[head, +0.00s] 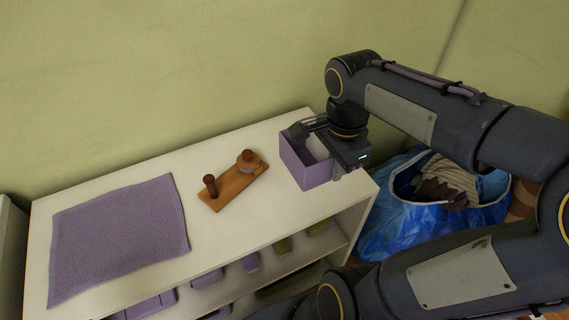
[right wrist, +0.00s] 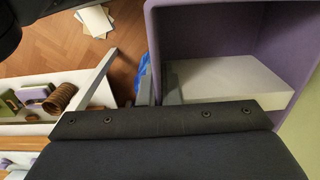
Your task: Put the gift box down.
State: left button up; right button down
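The gift box is a purple open-topped box (head: 311,175) at the right end of the white shelf unit's top. A white block shows inside it in the right wrist view (right wrist: 230,78). My right gripper (head: 321,137) is over the box. In the right wrist view its fingers (right wrist: 160,88) stand on either side of one purple wall (right wrist: 153,45) and look closed on it. The box looks upright. I cannot tell whether its base touches the top or hangs just above. My left gripper is not in view.
The white shelf unit (head: 228,234) carries a wooden board with pegs (head: 233,184) left of the box and a purple cloth (head: 118,238) farther left. Lower shelves hold purple and green items. A blue bag (head: 385,229) with clothes stands to the right. Bare top lies around the board.

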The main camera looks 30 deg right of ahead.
aim_at(316, 149)
jog(key=w+f, duration=0.1)
jog(key=w, duration=0.1)
jog(key=w+d+f, duration=0.1)
jog(key=w, duration=0.2)
jog(key=w+f, duration=0.2)
jog(key=w, duration=0.1)
jog(key=shift+w+d+b, duration=0.15)
jog(key=shift+d+b, duration=0.25)
jog(key=w+f, duration=0.2)
jog(key=f, duration=0.1)
jog(key=w+f, duration=0.1)
jog(key=shift+w+d+f+b, duration=0.2)
jog(key=shift+d+b, duration=0.2)
jog(key=shift+w+f, duration=0.35)
jog(key=shift+f, duration=0.1)
notch_tip(316, 149, down, 3)
jog(key=shift+w+d+f+b, duration=0.1)
jog(key=shift+f+b, duration=0.05)
jog(key=shift+b, duration=0.25)
jog(key=shift+f, duration=0.15)
jog(key=c, duration=1.6)
grip_release()
jog(key=shift+c, duration=0.2)
